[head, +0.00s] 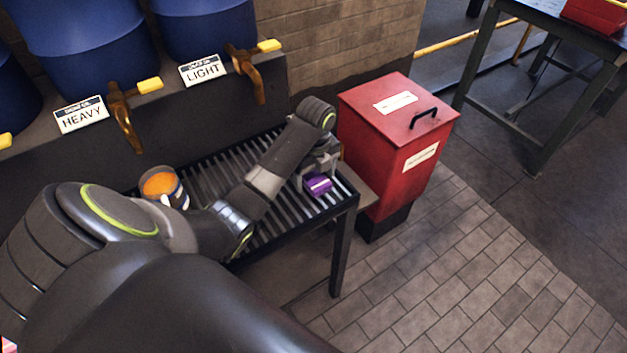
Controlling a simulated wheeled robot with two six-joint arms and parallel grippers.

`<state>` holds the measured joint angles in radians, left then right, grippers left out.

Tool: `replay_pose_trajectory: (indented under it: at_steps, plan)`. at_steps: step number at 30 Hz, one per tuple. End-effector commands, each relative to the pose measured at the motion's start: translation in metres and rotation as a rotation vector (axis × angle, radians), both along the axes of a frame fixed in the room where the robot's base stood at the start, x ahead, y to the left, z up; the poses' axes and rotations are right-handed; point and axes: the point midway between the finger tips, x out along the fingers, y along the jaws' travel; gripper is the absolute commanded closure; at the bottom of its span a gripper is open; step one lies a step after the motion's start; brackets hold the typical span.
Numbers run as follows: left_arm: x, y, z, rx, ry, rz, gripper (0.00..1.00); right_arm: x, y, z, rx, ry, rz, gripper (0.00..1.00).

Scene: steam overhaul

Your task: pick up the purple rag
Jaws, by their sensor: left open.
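The purple rag (318,184) is a small folded bundle near the right end of the slatted metal rack (345,203). My left gripper (316,176) is right at the rag, reaching down from above, with its fingers open close around or beside it. The gripper body hides part of the rag, so I cannot tell whether the fingers touch it. My right gripper is not in the head view.
An orange-filled can (163,187) stands on the rack behind my arm. A red lidded bin (385,150) stands close to the rack's right end. Blue drums (85,45) with brass taps (122,115) are behind. The paved floor (470,270) at right is clear.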

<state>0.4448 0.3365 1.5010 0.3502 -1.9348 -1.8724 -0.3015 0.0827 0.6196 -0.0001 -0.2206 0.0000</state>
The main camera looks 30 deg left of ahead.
Motion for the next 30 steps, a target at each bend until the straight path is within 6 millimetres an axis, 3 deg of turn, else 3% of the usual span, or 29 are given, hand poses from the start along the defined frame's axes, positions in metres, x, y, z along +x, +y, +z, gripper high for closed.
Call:
replay_pose_trajectory:
  at_steps: [6, 17, 25, 30]
  plan:
    - [0.0, 0.0, -0.001, 0.0, 0.0, 0.0, 0.21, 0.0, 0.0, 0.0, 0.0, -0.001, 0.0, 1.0]
    - [0.0, 0.0, -0.001, 0.0, 0.0, 0.0, 0.68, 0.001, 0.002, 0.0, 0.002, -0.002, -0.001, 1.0]
    - [0.0, 0.0, 0.001, 0.001, 0.0, 0.0, 0.69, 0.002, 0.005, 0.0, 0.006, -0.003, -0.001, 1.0]
    - [0.001, 0.001, 0.012, 0.0, -0.002, -0.001, 0.69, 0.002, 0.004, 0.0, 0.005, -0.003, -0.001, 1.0]
